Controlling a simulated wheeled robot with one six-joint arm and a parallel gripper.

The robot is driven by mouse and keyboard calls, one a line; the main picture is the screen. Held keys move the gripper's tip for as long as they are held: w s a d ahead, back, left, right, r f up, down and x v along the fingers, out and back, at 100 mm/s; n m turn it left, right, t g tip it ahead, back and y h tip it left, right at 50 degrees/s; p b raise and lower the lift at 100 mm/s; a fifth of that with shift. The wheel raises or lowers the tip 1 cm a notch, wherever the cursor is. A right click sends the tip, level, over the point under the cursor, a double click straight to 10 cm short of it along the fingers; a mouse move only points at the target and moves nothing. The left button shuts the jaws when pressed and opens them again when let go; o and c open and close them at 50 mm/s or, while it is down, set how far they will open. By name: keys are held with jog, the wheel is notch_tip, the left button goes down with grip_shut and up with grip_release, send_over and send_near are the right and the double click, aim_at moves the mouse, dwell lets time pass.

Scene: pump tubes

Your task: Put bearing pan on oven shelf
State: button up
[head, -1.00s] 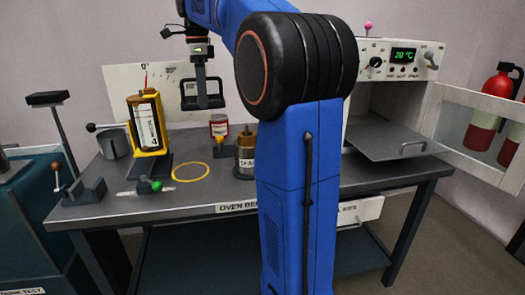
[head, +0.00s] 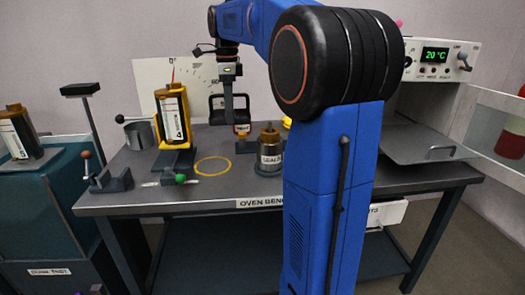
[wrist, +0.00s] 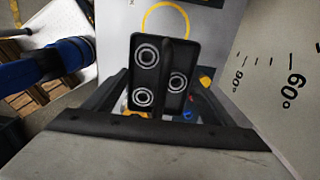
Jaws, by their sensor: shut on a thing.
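The bearing pan (head: 217,113) is a small dark pan, hanging upright above the back of the bench in the head view. In the wrist view the pan (wrist: 146,72) shows ring-shaped bearings lying in it and a dark bar across it. My gripper (head: 229,93) is shut on the pan from above, and the fingertips are hard to make out. The oven (head: 440,62) is at the right, its display reading 20 °C. Its door (head: 505,125) is open and the flat oven shelf (head: 415,143) with a handle sticks out, bare where I see it. My arm hides part of the oven.
On the bench (head: 150,200) stand a yellow-cradled canister (head: 173,118), a grey cup (head: 138,134), a metal canister (head: 269,155) and a green-knobbed clamp (head: 180,179). A yellow ring (head: 212,157) marks a clear spot. A pale angle board (head: 200,75) stands behind the pan.

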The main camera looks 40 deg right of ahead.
notch_tip(320, 180, down, 17)
jog(key=shift+r, duration=0.1)
dwell(0.6)
jog(key=o, duration=1.3)
